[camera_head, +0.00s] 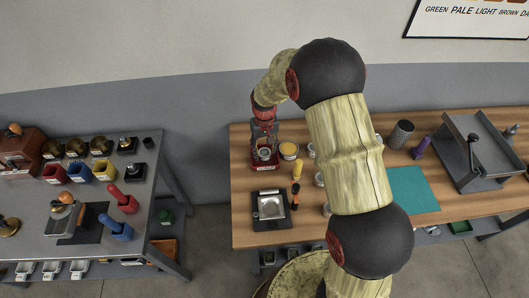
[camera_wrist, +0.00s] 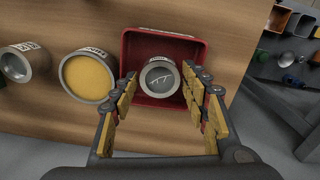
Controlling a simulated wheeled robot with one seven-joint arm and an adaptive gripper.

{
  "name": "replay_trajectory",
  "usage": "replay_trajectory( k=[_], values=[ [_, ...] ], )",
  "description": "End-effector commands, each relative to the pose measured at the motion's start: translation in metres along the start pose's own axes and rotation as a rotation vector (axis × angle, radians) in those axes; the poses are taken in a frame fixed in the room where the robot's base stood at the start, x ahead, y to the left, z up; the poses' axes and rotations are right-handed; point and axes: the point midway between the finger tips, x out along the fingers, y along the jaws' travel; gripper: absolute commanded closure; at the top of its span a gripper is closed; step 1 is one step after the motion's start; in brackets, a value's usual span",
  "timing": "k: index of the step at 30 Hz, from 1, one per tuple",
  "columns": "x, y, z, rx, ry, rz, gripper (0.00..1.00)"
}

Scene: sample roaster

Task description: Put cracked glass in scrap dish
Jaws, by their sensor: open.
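The cracked glass (camera_wrist: 160,77) is a small round piece with a grey rim and white crack lines on its dark face. In the wrist view it appears inside the red scrap dish (camera_wrist: 133,48), seen from above. The red dish (camera_head: 264,166) stands on the wooden table below my gripper in the head view. My gripper (camera_wrist: 164,95) is open, with its fingers on either side of the glass. I cannot tell whether the fingers touch the glass or the dish.
A yellow-filled round tin (camera_wrist: 87,75) stands close beside the dish, with a grey cup (camera_wrist: 22,64) farther left in the wrist view. A black scale (camera_head: 271,208) lies in front of the dish. A teal mat (camera_head: 412,190) and a metal-sided tray (camera_head: 480,145) are to the right.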

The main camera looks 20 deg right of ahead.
Motion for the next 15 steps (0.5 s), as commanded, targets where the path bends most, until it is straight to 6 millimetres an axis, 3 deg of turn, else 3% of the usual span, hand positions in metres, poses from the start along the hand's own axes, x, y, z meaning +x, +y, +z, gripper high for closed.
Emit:
replay_trajectory(
  k=[6,15],
  values=[
    [-0.05,0.0,-0.001,0.0,0.005,0.0,0.54],
    [-0.096,0.0,0.0,0.0,0.001,0.0,0.54]
  ],
)
